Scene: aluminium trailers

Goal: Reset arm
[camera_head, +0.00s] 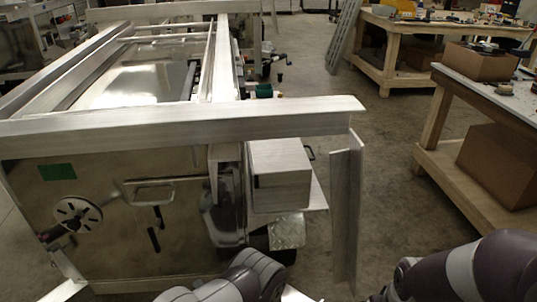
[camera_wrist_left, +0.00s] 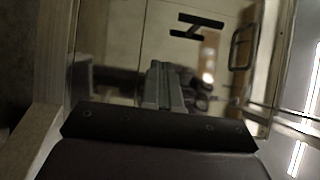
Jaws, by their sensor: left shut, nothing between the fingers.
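My left gripper (camera_wrist_left: 162,75) shows in the wrist view, its grey fingers together with nothing between them. It points toward a shiny metal panel with a black handle (camera_wrist_left: 198,26) and a bar handle (camera_wrist_left: 242,46). In the head view, my left arm's purple-grey link is at the bottom centre, in front of the aluminium trailer (camera_head: 180,122); its fingers are hard to make out there. My right arm comes in at the bottom right, and its gripper is out of the picture.
An upright aluminium post (camera_head: 346,215) stands at the trailer's right corner, close to my arms. A white metal box (camera_head: 280,175) sits beside the trailer frame. A workbench (camera_head: 490,100) with cardboard boxes is at the right. Bare concrete floor (camera_head: 392,190) lies between trailer and bench.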

